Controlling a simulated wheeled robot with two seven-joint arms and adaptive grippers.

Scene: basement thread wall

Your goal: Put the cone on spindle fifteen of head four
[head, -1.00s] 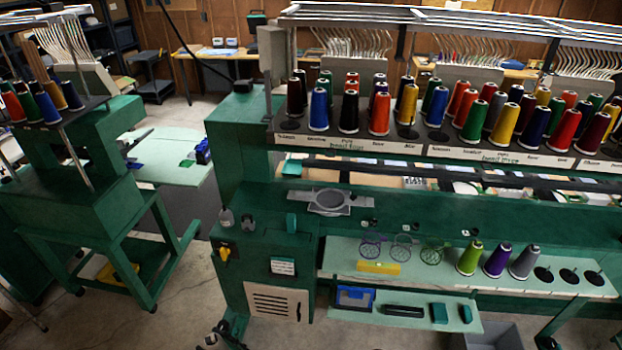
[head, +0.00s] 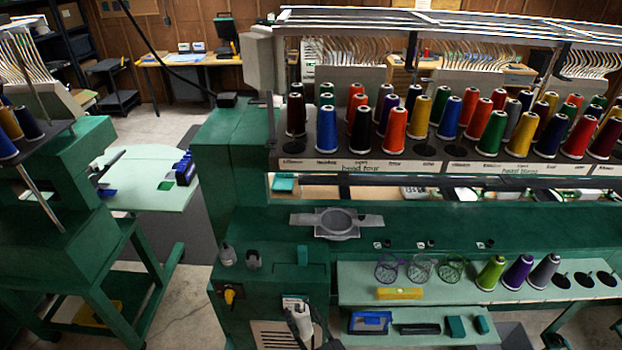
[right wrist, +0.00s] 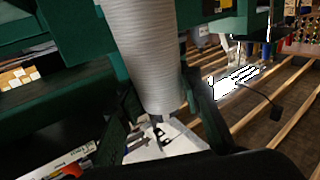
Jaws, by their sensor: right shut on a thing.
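A pale grey-white cone (right wrist: 147,45) fills the upper middle of the right wrist view, held between the fingers of my right gripper (right wrist: 160,115). In the head view the cone (head: 302,322) shows at the bottom edge, in front of the green machine cabinet, with part of my right gripper (head: 306,340) around it. The rack label (head: 365,167) appears to read head four. My left gripper is not in view.
A lower shelf (head: 365,296) holds green, purple and grey cones, empty spindles, wire baskets and a yellow block. A grey ring bracket (head: 336,222) sits on the green beam between shelf and rack. Another label (head: 508,169) and more cones stand to the right.

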